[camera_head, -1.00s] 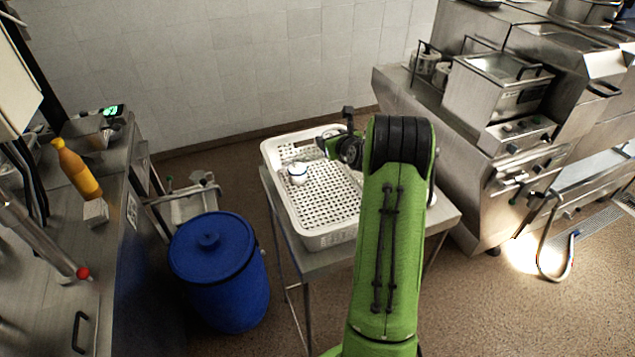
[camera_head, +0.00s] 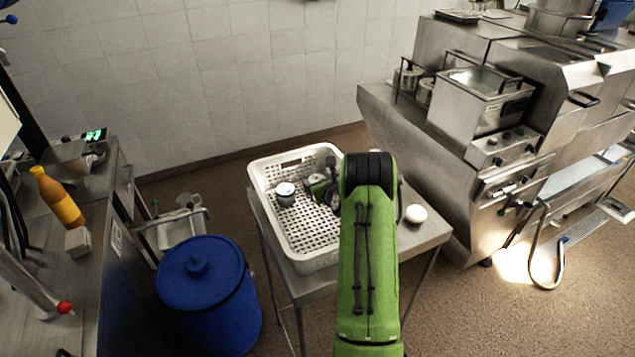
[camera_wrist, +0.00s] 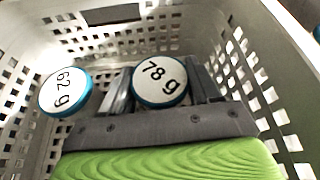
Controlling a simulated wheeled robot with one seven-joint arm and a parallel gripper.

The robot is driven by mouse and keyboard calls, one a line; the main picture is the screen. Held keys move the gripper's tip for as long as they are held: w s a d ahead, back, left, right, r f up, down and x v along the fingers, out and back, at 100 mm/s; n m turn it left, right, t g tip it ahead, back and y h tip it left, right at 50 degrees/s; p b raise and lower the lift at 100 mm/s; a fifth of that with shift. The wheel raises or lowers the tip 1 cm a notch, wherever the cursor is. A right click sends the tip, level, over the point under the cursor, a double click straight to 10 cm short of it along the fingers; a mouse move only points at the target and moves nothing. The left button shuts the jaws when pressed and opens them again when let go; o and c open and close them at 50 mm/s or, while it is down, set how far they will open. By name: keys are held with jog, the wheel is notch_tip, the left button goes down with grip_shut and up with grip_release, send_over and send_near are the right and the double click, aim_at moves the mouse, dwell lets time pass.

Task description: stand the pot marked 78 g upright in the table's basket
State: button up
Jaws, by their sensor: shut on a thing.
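The pot marked 78 g (camera_wrist: 160,82) has a white lid with a blue rim, and my gripper (camera_wrist: 158,90) is shut on it, one finger on each side. Its lid faces the wrist camera. In the head view my gripper (camera_head: 322,188) is down inside the white perforated basket (camera_head: 313,262) on the table, and I cannot make out the held pot there. The basket's walls (camera_wrist: 270,70) surround the pot in the wrist view. Whether the pot's base touches the basket floor is hidden.
A pot marked 62 g (camera_wrist: 65,92) stands in the basket left of my gripper; it also shows in the head view (camera_head: 285,193). Another white-lidded pot (camera_head: 415,213) is on the table right of the basket. A blue barrel (camera_head: 208,295) stands left of the table.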

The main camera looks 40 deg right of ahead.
jog(key=o, duration=1.1)
jog(key=shift+c, duration=0.2)
jog(key=shift+r+p, duration=0.15)
jog(key=shift+p, duration=0.15)
jog(key=b+v, duration=0.1)
jog(key=v, duration=1.1)
jog(key=shift+b, duration=0.35)
